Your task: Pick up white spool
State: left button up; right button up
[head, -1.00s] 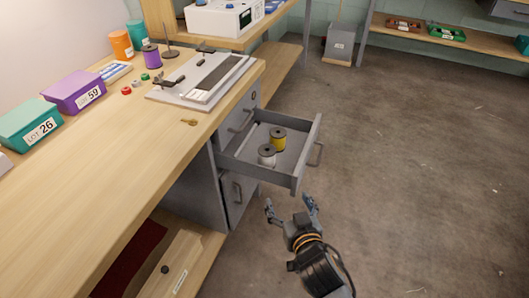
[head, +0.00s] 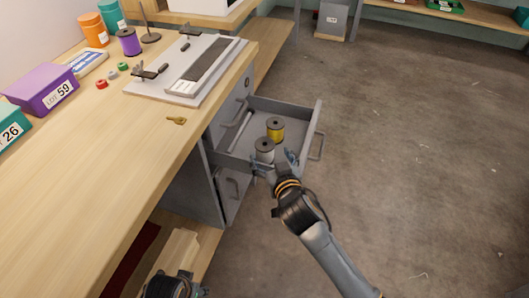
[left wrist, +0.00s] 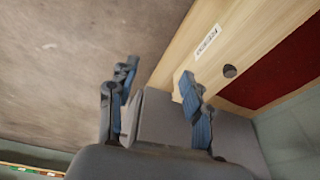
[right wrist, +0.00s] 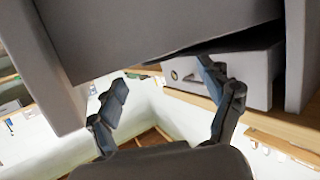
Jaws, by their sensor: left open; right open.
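The white spool (head: 264,151) stands upright in the open grey drawer (head: 309,140), in front of the yellow spool (head: 275,131). My right gripper (head: 274,166) is open and empty at the near side of the drawer, close to the white spool. Its fingers cover the lower part of that spool in the head view. In the right wrist view the open right gripper (right wrist: 163,82) faces grey panels, and no spool shows there. My left gripper is open and empty in the left wrist view (left wrist: 158,82), near the wooden lower shelf (left wrist: 185,55).
The drawer walls stand around both spools. The workbench (head: 115,180) holds a purple spool (head: 129,42), a purple box (head: 42,90), a brass key (head: 177,120) and a flat board device (head: 188,75). Open floor (head: 420,170) lies to the right.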

aim_at(265, 145)
jog(key=b+x, duration=0.1)
jog(key=x, duration=0.5)
jog(key=shift+w+a, duration=0.1)
jog(key=shift+w, duration=0.3)
pick_arm(q)
jog(key=r, duration=0.5)
jog(key=shift+w+r, duration=0.2)
jog(key=shift+r, duration=0.05)
pick_arm(e)
jog(key=c, duration=1.3)
